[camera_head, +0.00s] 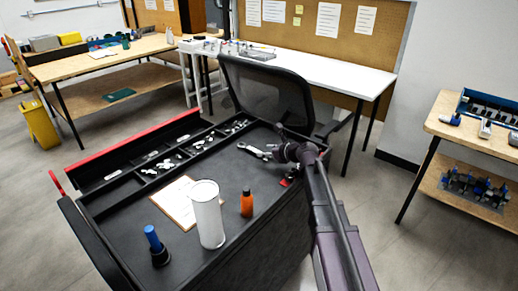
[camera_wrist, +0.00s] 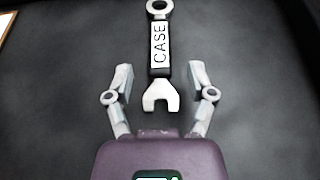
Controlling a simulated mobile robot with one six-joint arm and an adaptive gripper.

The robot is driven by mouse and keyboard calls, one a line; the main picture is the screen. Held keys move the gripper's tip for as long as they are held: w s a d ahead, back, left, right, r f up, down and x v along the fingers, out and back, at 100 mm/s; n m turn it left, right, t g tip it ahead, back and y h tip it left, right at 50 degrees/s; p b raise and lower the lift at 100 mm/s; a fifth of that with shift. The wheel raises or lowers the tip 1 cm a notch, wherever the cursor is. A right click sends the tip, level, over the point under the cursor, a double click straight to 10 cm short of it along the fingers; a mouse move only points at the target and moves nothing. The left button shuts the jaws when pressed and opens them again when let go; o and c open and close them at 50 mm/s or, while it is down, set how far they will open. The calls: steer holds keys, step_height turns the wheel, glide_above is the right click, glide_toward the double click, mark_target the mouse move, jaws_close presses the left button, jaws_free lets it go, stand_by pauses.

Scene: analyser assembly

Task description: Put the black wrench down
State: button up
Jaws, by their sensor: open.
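The black wrench (camera_wrist: 160,50) has a black handle with a white "CASE" label, a silver ring end and a silver open jaw. It lies flat on the dark top of the tool cart, and also shows in the head view (camera_head: 253,151). My gripper (camera_wrist: 161,75) is open, with one finger on each side of the wrench's lower handle and open jaw. Clear gaps show between both fingers and the wrench. In the head view my gripper (camera_head: 274,151) is at the wrench's right end, where my wrist partly hides the fingers.
The cart top (camera_head: 205,170) also holds a white cylinder (camera_head: 207,214), an orange bottle (camera_head: 247,204), a blue-handled tool (camera_head: 155,243) and a clipboard (camera_head: 173,201). Small-parts compartments (camera_head: 165,163) line its back edge. A black chair (camera_head: 268,95) stands close behind.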

steer(key=p+v, duration=0.2)
steer(key=v, duration=0.5)
steer(key=shift+s+d+r, duration=0.15)
steer(key=shift+d, duration=0.05)
steer(key=shift+s, duration=0.1)
stand_by(0.3)
